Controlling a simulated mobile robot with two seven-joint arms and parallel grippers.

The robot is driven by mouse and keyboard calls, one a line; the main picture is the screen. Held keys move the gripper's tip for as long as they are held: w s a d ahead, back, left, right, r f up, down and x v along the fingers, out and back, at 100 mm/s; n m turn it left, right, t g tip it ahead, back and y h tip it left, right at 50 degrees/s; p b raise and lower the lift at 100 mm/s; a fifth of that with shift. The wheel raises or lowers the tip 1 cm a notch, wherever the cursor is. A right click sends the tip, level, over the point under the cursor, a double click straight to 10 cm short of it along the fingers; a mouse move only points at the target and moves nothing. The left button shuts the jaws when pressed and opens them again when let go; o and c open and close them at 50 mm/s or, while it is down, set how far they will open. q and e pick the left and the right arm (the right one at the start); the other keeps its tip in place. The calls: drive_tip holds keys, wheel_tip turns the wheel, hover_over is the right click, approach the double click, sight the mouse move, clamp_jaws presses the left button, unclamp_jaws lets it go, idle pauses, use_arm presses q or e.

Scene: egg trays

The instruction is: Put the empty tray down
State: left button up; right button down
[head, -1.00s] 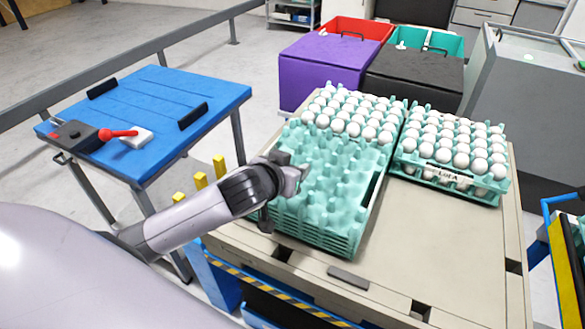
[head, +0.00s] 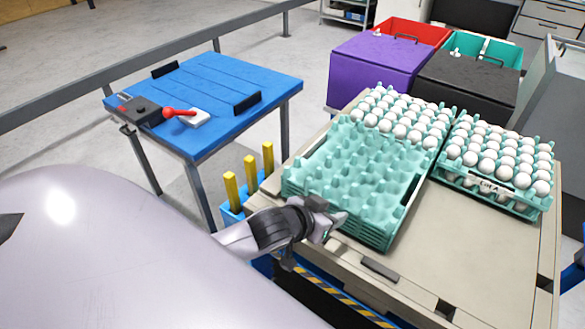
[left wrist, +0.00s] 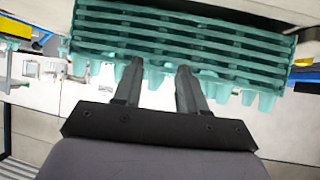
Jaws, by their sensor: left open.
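A stack of empty teal egg trays (head: 355,182) sits on the front left part of the beige table top. Its top tray is bare, with no eggs in its cups. The layered edges of the stack (left wrist: 180,40) fill the top of the left wrist view. My left gripper (head: 335,217) is at the near left corner of the stack in the head view. In the left wrist view its two fingers (left wrist: 160,75) are apart, point at the stack's edge and have nothing between them. Whether the fingertips touch the trays is unclear. My right gripper is not in view.
Trays full of white eggs stand behind (head: 405,112) and right (head: 500,165) of the empty stack. The beige table (head: 460,245) is clear at front right. A blue table (head: 205,95) stands left, yellow posts (head: 250,172) between. Purple (head: 380,68) and black (head: 468,80) boxes are behind.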

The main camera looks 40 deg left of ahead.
use_arm(q)
drive_tip(key=s+d+f, duration=0.1)
drive_tip(key=s+f, duration=0.4)
drive_tip(key=s, duration=0.3)
drive_tip(key=s+f+m, duration=0.1)
drive_tip(key=s+f, duration=0.5)
drive_tip(key=s, duration=0.3)
drive_tip(key=shift+d+g, duration=0.3)
drive_tip(key=shift+d, duration=0.05)
drive_tip(key=shift+w+d, duration=0.1)
